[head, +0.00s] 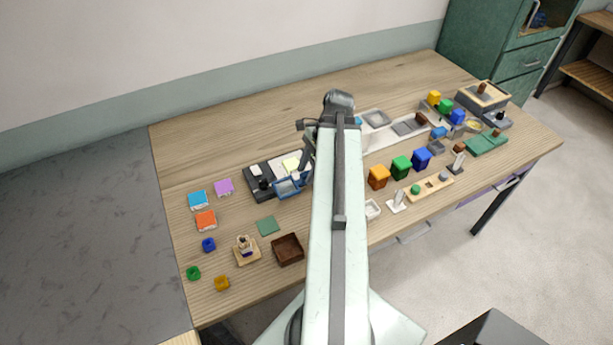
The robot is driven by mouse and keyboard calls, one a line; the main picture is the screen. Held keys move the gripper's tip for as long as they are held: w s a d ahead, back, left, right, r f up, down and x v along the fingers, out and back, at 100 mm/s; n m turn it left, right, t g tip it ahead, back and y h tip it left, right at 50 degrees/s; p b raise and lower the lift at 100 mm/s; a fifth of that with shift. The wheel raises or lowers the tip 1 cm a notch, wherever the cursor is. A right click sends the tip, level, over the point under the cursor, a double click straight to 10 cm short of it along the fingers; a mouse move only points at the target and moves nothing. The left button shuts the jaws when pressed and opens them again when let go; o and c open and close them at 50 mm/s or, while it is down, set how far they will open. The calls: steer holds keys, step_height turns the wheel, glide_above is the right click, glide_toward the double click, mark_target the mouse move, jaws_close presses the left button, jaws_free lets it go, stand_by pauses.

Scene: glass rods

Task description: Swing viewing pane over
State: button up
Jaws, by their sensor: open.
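A blue-framed pane (287,188) shows left of my arm, at the front right of a dark base (261,187). It looks like the viewing pane, tilted or lying beside the base. My gripper (307,164) is small and dark in the head view, just above and right of the pane. It is open, and I see nothing held in it. My arm hides part of the area right of the pane, and whether the gripper touches the frame is too small to tell.
A brown tray (288,249), a green square (268,226) and a small wooden stand (246,250) are in front. Orange, green and blue blocks (401,167) stand right of my arm. A grey-white board (400,130) lies behind them. The back left of the table is clear.

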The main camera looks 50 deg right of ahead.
steer(key=shift+r, duration=0.1)
jaws_close()
stand_by(1.1)
